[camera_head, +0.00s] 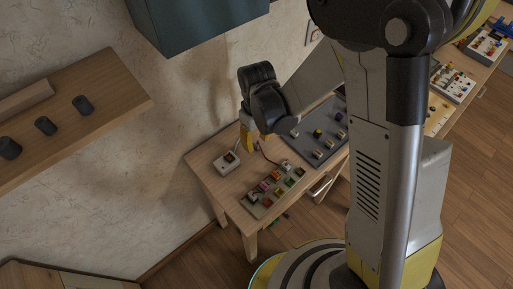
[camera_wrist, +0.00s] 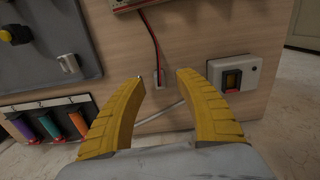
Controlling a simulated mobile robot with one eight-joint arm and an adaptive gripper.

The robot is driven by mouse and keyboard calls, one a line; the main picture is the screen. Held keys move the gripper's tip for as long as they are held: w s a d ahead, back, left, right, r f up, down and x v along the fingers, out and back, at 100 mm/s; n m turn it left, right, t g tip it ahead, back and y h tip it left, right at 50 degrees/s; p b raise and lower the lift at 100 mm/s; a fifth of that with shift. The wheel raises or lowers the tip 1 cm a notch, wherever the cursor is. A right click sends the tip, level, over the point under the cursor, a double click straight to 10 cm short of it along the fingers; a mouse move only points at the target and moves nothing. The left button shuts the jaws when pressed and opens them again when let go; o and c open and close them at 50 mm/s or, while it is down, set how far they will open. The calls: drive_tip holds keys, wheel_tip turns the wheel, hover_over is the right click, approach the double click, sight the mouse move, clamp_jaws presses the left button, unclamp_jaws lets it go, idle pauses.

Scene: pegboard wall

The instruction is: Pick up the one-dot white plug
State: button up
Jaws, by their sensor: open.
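My gripper (camera_wrist: 160,76) is open, its two yellow fingers apart with nothing held between them. In the head view, my gripper (camera_head: 248,146) hangs over the left end of the wooden table, beside a white switch box. In the wrist view, a small pale plug-like end (camera_wrist: 159,82) of a red and black cable lies beyond the gap between the fingertips. It may be the white plug, but no dot can be made out. I cannot pick out the one-dot plug in the head view.
A rack of numbered coloured pieces (camera_wrist: 50,120) and a grey panel (camera_wrist: 45,50) lie left. A tray of coloured connectors (camera_head: 272,192) is near the table's front. Bare wood (camera_wrist: 110,70) surrounds the cable.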

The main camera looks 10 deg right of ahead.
wheel_tip(320, 180, down, 3)
drive_tip(key=shift+r+b, duration=0.15)
drive_tip(key=shift+b, duration=0.25)
drive_tip(key=shift+r, duration=0.1)
clamp_jaws()
